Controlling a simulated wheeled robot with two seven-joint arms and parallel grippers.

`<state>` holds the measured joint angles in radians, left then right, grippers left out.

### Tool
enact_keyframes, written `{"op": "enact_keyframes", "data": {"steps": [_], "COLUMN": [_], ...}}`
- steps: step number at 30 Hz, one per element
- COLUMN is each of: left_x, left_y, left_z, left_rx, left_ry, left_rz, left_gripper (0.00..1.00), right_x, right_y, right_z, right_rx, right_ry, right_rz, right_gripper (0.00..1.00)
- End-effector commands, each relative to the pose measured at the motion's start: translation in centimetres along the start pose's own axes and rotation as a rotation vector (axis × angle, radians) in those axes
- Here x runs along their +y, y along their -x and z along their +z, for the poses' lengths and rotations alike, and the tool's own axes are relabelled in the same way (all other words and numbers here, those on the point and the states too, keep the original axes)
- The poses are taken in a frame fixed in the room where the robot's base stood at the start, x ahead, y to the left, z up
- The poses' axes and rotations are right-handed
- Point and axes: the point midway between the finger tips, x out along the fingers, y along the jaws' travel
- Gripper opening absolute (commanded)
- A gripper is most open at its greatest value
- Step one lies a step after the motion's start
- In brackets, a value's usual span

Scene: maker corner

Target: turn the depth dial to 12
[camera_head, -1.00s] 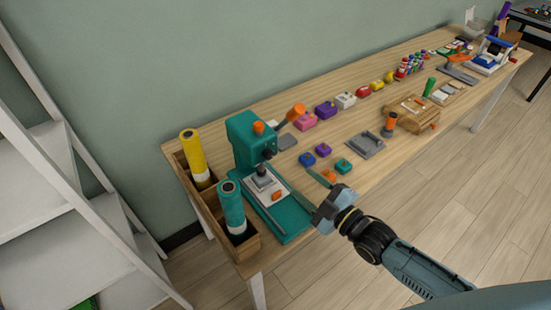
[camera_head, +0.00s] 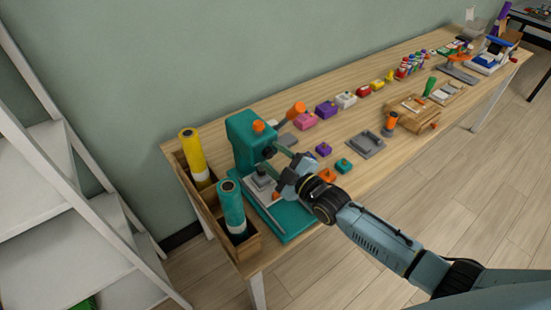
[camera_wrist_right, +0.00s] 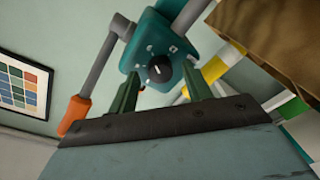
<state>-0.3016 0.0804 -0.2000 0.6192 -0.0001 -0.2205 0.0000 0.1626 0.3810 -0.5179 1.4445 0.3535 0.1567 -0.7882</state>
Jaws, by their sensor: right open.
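The teal press (camera_head: 243,130) stands at the near left end of the bench, with an orange knob on top and an orange-tipped lever. In the right wrist view its depth dial (camera_wrist_right: 159,69) is a round black knob on a teal face with small white marks; I cannot read the numbers or its setting. My right gripper (camera_head: 276,168) is in front of the press head. In the wrist view its two green fingers stand apart, one on each side of the dial, with gaps showing. The fingers look clear of the knob. My left gripper is out of view.
A wooden box (camera_head: 249,250) with a yellow roll (camera_head: 194,156) and a teal roll (camera_head: 231,207) stands left of the press. The orange-tipped lever (camera_wrist_right: 74,112) shows left of the fingers. Small coloured blocks and a grey tray (camera_head: 366,145) lie to the right.

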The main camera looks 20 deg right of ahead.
Motion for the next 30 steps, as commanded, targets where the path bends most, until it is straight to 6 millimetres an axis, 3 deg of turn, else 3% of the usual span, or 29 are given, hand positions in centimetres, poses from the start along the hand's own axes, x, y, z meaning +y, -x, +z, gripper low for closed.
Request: {"op": "enact_keyframes", "data": {"steps": [2,12,23,30], "left_x": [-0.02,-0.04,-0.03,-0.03], "left_y": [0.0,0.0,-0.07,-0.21], "left_z": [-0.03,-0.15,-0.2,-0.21], "left_rx": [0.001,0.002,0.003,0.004], "left_ry": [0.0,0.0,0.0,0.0], "left_rz": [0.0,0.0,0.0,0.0], "left_gripper": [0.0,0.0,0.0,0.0], "right_x": [-0.01,-0.01,-0.03,-0.1], "right_y": [0.02,0.04,0.05,0.05], "right_z": [-0.01,0.0,0.02,0.05], "right_rx": [0.0,0.0,0.004,0.014], "right_ry": [0.0,0.0,-0.068,-0.235], "right_rz": [0.0,0.0,0.005,0.015], "right_gripper": [0.48,0.05,0.05,0.05]}}
